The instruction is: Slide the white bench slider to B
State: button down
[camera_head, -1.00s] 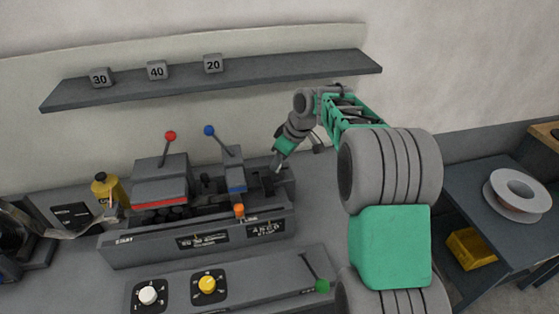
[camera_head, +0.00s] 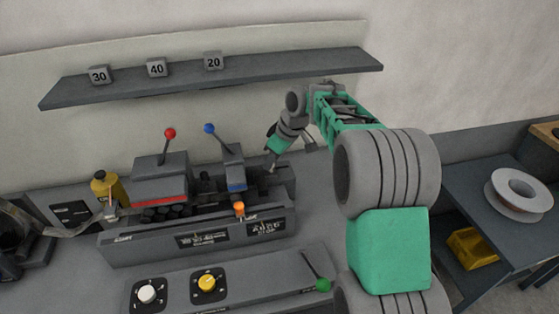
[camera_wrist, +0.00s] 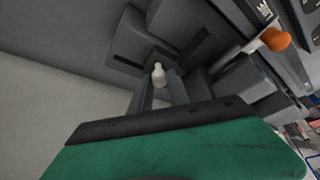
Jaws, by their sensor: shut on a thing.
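The white slider knob (camera_wrist: 158,73) shows in the wrist view, at the tips of my gripper (camera_wrist: 161,90). My gripper's fingers are closed on the knob, one on each side of it. In the head view my gripper (camera_head: 269,166) reaches down behind the right end of the grey bench machine (camera_head: 150,247). The knob cannot be made out there. The slider's letter marks are not readable in either view.
A blue-knobbed lever (camera_head: 209,128) and a red-knobbed lever (camera_head: 170,133) stand on the machine, left of my gripper. An orange knob (camera_head: 239,207) is at its front. A shelf (camera_head: 300,71) with number blocks hangs above.

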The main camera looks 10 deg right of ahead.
jog(key=c, duration=1.3)
grip_release()
jog(key=shift+d, duration=0.1)
jog(key=v, duration=0.7)
jog(key=shift+s+d+r, duration=0.1)
jog(key=shift+r, duration=0.25)
jog(key=s+a+m+h, duration=0.25)
jog(key=s+m, duration=0.25)
jog(key=s, duration=1)
jog(key=s+f+m, duration=0.1)
jog(key=s, duration=0.2)
jog(key=s+d+f+m, duration=0.1)
jog(key=s+f, duration=0.1)
jog(key=s, duration=0.2)
jog(key=s+f+m, duration=0.1)
jog(key=s+f, duration=0.1)
jog(key=s, duration=0.1)
jog(key=shift+s+d+m+t+h, duration=0.15)
jog(key=shift+d+m+t+h, duration=0.15)
jog(key=shift+m+t+h, duration=0.1)
